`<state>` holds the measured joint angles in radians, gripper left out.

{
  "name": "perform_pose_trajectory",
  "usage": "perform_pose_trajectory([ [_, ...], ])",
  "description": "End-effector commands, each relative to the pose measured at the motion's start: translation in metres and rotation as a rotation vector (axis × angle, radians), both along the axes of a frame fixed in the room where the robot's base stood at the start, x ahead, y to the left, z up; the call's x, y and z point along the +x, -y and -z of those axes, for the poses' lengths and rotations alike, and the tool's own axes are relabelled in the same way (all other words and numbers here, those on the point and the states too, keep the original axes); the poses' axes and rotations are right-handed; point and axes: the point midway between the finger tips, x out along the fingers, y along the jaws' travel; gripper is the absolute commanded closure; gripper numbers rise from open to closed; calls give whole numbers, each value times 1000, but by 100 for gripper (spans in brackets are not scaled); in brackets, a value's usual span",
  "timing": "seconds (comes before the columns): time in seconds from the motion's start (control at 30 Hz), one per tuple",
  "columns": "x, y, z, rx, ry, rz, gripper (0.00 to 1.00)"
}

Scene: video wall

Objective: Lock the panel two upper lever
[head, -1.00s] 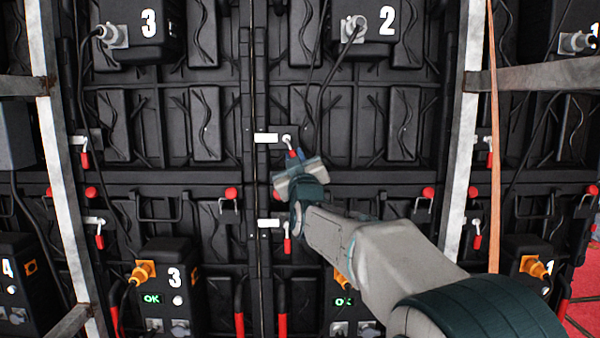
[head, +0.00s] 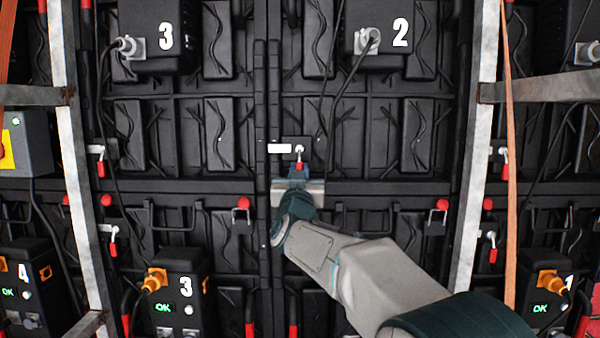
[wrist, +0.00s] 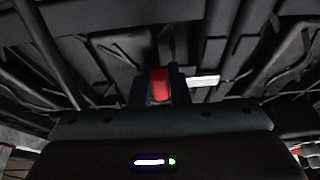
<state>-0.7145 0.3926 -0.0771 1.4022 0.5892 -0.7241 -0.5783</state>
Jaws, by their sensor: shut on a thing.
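The panel two upper lever (head: 299,162) hangs below its pivot on the black panel under the box marked 2, with a red handle and a white plate (head: 280,148) to its left. My gripper (head: 298,174) is at the lower end of the red handle in the head view. In the wrist view the red handle (wrist: 160,84) stands between the fingers of my gripper (wrist: 161,90), which is shut on it. The lever points almost straight down. The handle's lower part is hidden by my gripper.
The box marked 2 (head: 378,33) hangs above with a cable running down to the right of the lever. Metal uprights (head: 474,140) stand to the right and left. My arm hides the lower middle of panel two.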

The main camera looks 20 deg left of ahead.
Motion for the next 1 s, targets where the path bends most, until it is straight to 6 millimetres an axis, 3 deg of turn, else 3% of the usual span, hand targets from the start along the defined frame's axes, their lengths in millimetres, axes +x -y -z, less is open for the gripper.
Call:
perform_pose_trajectory([
  [0.23, 0, -1, 0, 2, -1, -2, 100],
  [0.27, 0, -1, 0, 2, -1, -2, 82],
  [0.33, 0, -1, 0, 2, -1, -2, 63],
  [0.73, -4, 1, 1, 1, 0, -2, 63],
  [1.0, -37, 8, 15, 1, -1, -4, 63],
])
